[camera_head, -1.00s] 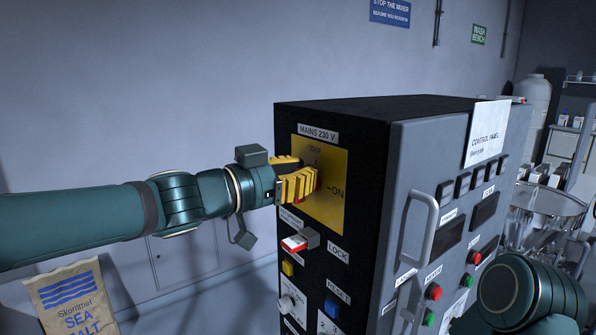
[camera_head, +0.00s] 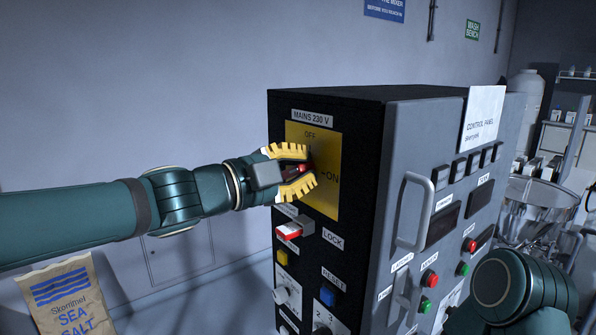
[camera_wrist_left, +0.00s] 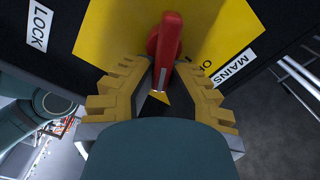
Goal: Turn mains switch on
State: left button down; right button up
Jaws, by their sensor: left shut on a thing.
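The mains switch is a red handle (camera_head: 301,168) on a yellow plate (camera_head: 327,195) marked OFF at the top and ON at the right, under a MAINS 230 V label. My left gripper (camera_head: 304,172) is at the plate, shut on the handle, one yellow finger above and one below. In the left wrist view, the red handle (camera_wrist_left: 165,45) stands between the two yellow stepped fingers (camera_wrist_left: 160,78). The fingers partly cover the switch in the head view, and I cannot tell its exact angle. My right gripper is out of view.
Below the plate are a red-and-white lock switch (camera_head: 290,232), a yellow button (camera_head: 282,257) and a blue reset button (camera_head: 328,292). The grey cabinet front (camera_head: 412,160) carries a handle (camera_head: 414,212). A salt bag (camera_head: 68,297) stands at lower left.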

pick_arm(q)
jog(key=shift+f+m+b, duration=0.25)
jog(key=shift+m+b, duration=0.1)
jog(key=shift+m, duration=0.65)
jog(key=shift+s+d+f+m+b, duration=0.15)
jog(key=shift+m+b, duration=0.3)
jog(key=shift+m, duration=0.45)
jog(key=shift+w+a+f+m+b, duration=0.15)
jog(key=shift+m+b, duration=0.25)
jog(key=shift+m, duration=0.5)
jog(key=shift+s+d, duration=0.1)
jog(key=c, duration=1)
grip_release()
jog(key=v, duration=1.2)
